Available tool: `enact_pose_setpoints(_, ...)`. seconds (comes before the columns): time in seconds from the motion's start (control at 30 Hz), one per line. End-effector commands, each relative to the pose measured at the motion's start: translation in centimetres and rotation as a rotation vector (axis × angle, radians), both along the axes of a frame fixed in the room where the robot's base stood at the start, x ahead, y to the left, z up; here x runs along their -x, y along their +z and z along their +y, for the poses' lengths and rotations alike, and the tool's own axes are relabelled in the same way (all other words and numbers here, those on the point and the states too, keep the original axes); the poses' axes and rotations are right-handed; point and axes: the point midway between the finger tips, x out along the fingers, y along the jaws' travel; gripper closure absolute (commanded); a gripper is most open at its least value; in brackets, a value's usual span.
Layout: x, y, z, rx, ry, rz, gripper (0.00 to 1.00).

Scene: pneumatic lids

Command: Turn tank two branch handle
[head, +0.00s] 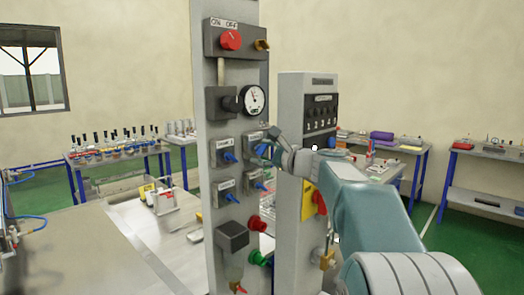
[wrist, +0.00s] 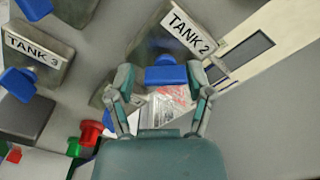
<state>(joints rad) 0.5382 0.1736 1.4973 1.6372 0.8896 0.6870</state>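The tank two branch valve has a grey block with a "TANK 2" label (wrist: 188,32) and a blue handle (wrist: 166,73), seen in the wrist view. My gripper (wrist: 161,77) is open, with one finger on each side of this handle and a small gap on both sides. In the head view, my gripper (head: 272,149) is in front of the upper right valve of the panel and hides part of it. The blue handle there (head: 262,150) shows only partly. I cannot tell whether a finger touches the handle.
The "TANK 3" block (wrist: 33,48) with its blue handle lies left in the wrist view. The grey panel (head: 232,75) also carries a red knob (head: 230,40), a gauge (head: 253,99) and other blue handles. A second grey column (head: 293,88) stands close right of it.

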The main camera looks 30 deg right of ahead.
Motion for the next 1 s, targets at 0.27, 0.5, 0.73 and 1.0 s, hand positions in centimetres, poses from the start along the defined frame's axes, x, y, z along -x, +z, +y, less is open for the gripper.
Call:
enact_pose_setpoints(0.27,0.1,0.5,0.1,0.001,0.0,-0.009,0.17)
enact_pose_setpoints(0.5,1.1,0.6,-0.3,0.002,-0.003,-0.011,0.17)
enact_pose_setpoints(0.73,5.4,0.6,-2.0,0.002,-0.005,-0.01,0.17)
enact_pose_setpoints(1.0,10.0,0.4,-3.7,0.001,-0.004,-0.009,0.17)
